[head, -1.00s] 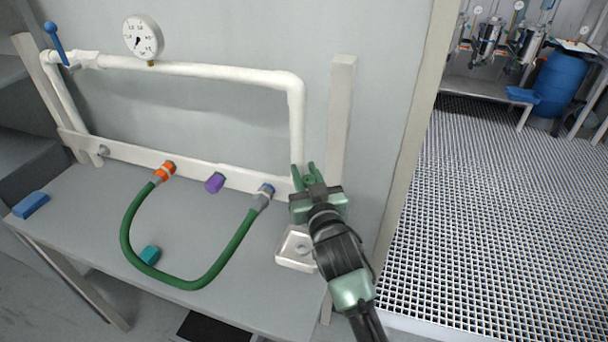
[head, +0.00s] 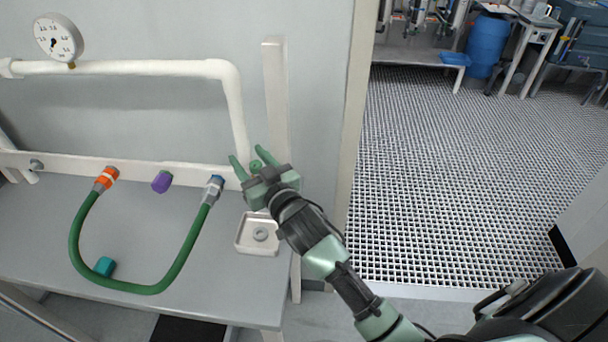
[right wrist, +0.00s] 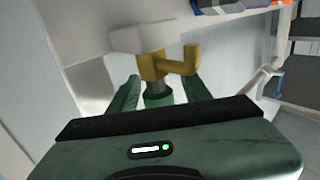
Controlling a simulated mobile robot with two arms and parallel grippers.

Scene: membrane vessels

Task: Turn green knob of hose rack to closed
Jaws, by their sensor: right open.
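The hose rack is a white pipe frame (head: 140,68) on the grey bench. Its green knob (head: 255,167) is at the lower right end of the pipe, small and partly hidden by my gripper. In the right wrist view a brass tap (right wrist: 165,66) with a grey stem leads to the green knob (right wrist: 160,99), whose near side is hidden by the gripper body. My right gripper (head: 248,157) is open, its two green fingers (right wrist: 160,92) on either side of the knob. I cannot tell whether they touch it. My left gripper is not in view.
A teal block (head: 104,267) is on the bench. Grated floor (head: 450,190) is open at right.

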